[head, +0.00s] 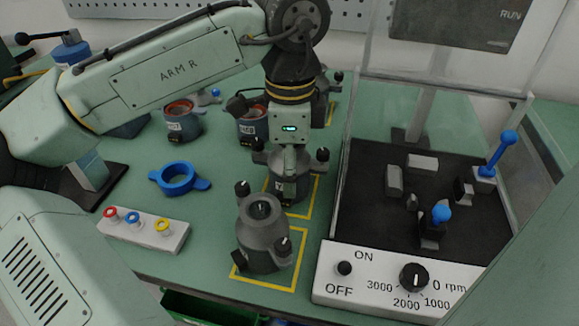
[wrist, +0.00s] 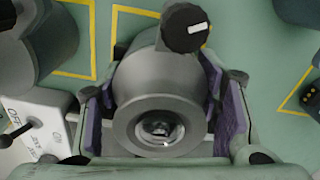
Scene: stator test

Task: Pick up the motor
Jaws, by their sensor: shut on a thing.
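A grey motor (head: 290,188) with a round, cone-like top and black side knobs stands in the rear yellow square on the green bench. In the wrist view the motor (wrist: 160,85) sits between the purple pads of my gripper (wrist: 162,112). One black knob with a white mark points away from my palm. In the head view my gripper (head: 289,162) comes down from above and is shut on the motor. My wrist hides part of its top. I cannot tell whether its base still touches the bench.
A similar grey unit (head: 262,232) stands close in front, in another yellow square. Right is a clear-walled test box with a control panel (head: 400,283). Left are a blue ring (head: 178,178), a button box (head: 145,228) and a copper-topped stator (head: 182,122); another stator (head: 252,122) stands behind.

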